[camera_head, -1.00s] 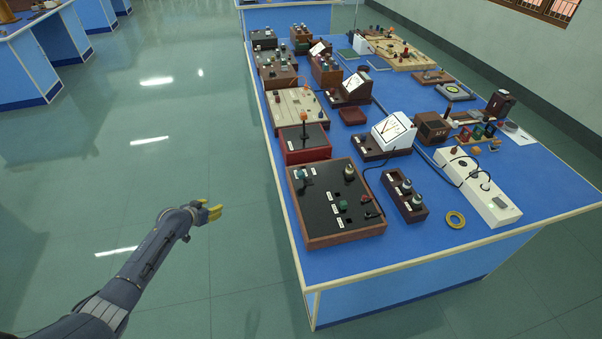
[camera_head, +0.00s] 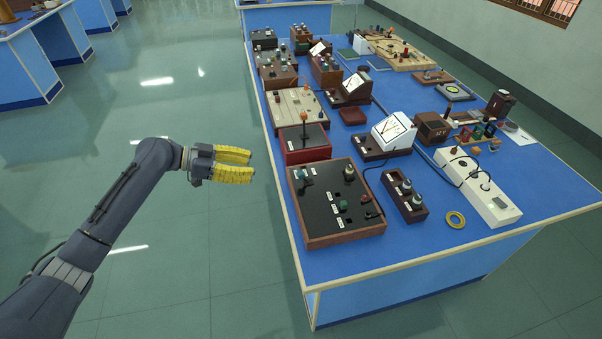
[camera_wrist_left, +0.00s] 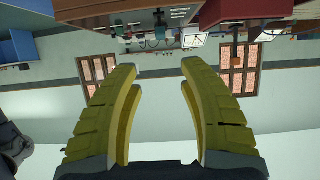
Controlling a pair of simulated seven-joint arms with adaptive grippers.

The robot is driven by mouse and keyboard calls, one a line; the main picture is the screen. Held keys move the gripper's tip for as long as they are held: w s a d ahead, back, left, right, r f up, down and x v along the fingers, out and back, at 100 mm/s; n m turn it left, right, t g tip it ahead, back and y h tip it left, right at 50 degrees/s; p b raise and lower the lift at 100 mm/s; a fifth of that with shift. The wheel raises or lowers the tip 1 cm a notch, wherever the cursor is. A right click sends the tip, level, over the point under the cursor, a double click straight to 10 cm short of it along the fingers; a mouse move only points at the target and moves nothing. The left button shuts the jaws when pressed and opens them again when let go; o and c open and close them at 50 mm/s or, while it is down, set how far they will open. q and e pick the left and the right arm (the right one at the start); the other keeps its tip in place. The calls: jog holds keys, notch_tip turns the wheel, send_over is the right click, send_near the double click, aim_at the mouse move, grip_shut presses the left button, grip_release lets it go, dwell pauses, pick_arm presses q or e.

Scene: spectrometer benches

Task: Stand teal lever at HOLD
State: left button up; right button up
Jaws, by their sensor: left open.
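A black-topped wooden panel box (camera_head: 337,226) stands at the near left corner of the blue bench. A small teal lever (camera_head: 302,174) is at its far left corner, beside white labels too small to read. A green-teal knob (camera_head: 340,205) sits near the middle of the same panel. My left gripper (camera_head: 252,166) has yellow fingers and is left of the panel, off the bench edge, raised and apart from everything. In the left wrist view its fingers (camera_wrist_left: 160,72) are spread with nothing between them. My right gripper is not in view.
Behind the panel is a red box with an orange-topped lever (camera_head: 304,118). The floor left of the bench is free.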

aim_at(299, 173)
pick_arm(q)
jog(key=x, duration=1.7)
jog(key=shift+d+f, duration=0.1)
grip_shut()
